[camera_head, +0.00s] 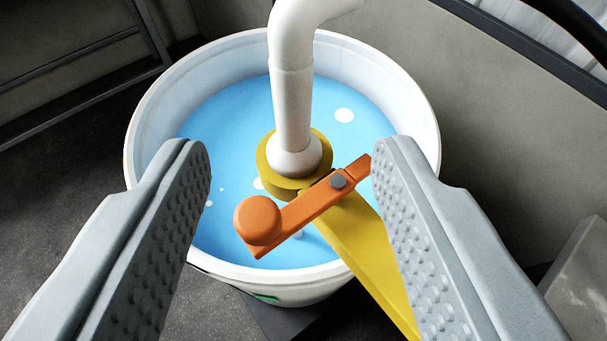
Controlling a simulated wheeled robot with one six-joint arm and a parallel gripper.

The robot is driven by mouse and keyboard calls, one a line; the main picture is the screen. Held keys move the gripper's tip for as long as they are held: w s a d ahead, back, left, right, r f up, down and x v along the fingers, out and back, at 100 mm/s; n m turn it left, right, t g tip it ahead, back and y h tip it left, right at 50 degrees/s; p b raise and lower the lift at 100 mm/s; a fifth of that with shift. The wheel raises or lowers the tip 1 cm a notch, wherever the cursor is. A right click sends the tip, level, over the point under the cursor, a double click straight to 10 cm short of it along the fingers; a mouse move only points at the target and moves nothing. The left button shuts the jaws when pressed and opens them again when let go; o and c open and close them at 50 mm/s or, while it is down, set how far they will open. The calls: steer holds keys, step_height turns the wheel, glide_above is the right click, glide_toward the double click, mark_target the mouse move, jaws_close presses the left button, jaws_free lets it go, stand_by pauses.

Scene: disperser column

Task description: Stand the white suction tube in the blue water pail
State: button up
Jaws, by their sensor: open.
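The pail (150,150) is white-walled and round, with bright blue water (225,130) inside. The white suction tube (292,105) is over the pail's opening, bent to the right at the top and running out of view. Its lower end meets a yellow collar (268,182). What lies below the collar is mostly hidden, so I cannot tell how far the tube reaches into the water. My gripper (291,165) is open, its two grey ribbed fingers apart on either side of the tube and collar. Nothing appears clamped between them.
An orange lever (310,205) with a round knob (258,220) crosses in front of the collar. A yellow arm (362,255) runs from the collar to lower right, partly behind the right finger. A dark metal frame (75,45) stands upper left; a grey wall (490,120) is at right.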

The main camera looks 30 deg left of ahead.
mark_target(292, 63)
steer(key=x, duration=1.3)
steer(key=shift+w+a+f, duration=0.1)
steer(key=shift+w+f, duration=0.05)
steer(key=shift+w, duration=0.05)
jaws_close()
